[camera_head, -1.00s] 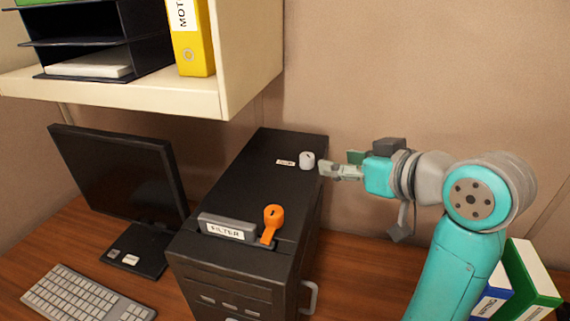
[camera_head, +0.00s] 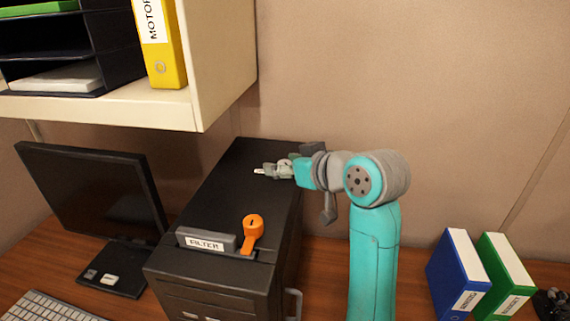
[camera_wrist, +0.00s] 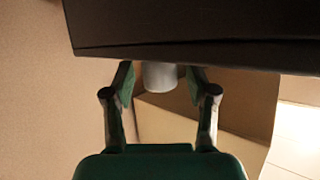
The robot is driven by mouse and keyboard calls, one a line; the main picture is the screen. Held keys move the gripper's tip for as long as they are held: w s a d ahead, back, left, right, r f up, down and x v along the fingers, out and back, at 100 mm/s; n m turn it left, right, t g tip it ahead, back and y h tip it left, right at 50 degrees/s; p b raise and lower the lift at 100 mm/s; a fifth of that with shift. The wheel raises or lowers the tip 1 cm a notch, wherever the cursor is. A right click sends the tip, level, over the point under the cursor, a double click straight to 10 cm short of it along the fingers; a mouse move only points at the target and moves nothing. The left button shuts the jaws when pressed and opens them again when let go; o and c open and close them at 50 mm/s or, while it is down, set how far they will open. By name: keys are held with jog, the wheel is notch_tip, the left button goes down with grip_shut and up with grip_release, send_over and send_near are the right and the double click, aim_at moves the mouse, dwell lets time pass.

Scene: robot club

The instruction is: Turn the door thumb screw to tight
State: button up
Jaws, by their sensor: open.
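The thumb screw (camera_wrist: 160,76) is a pale grey, short cylinder on top of the black case (camera_head: 225,190). In the wrist view it sits between the two fingertips of my gripper (camera_wrist: 160,84), with a visible space on each side. My gripper (camera_head: 276,169) is open and reaches in from the right over the back of the case in the head view. There the fingers hide most of the screw. A small white label (camera_head: 259,170) lies just left of the fingers. The writing on it and the screw's turn mark cannot be made out.
An orange knob with a lever (camera_head: 252,232) and a grey FILTER block (camera_head: 206,239) are on the case's front top. A monitor (camera_head: 90,200) stands left, a shelf (camera_head: 120,106) hangs above left, and blue and green binders (camera_head: 458,272) stand right.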

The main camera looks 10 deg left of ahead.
grip_shut()
jog(key=shift+h, duration=0.3)
jog(key=shift+a+m+t+h, duration=0.15)
jog(key=shift+m+t+h, duration=0.4)
jog(key=shift+m, duration=0.25)
jog(key=shift+m+t+h, duration=0.95)
jog(key=shift+m+h, duration=0.45)
jog(key=shift+h, duration=0.05)
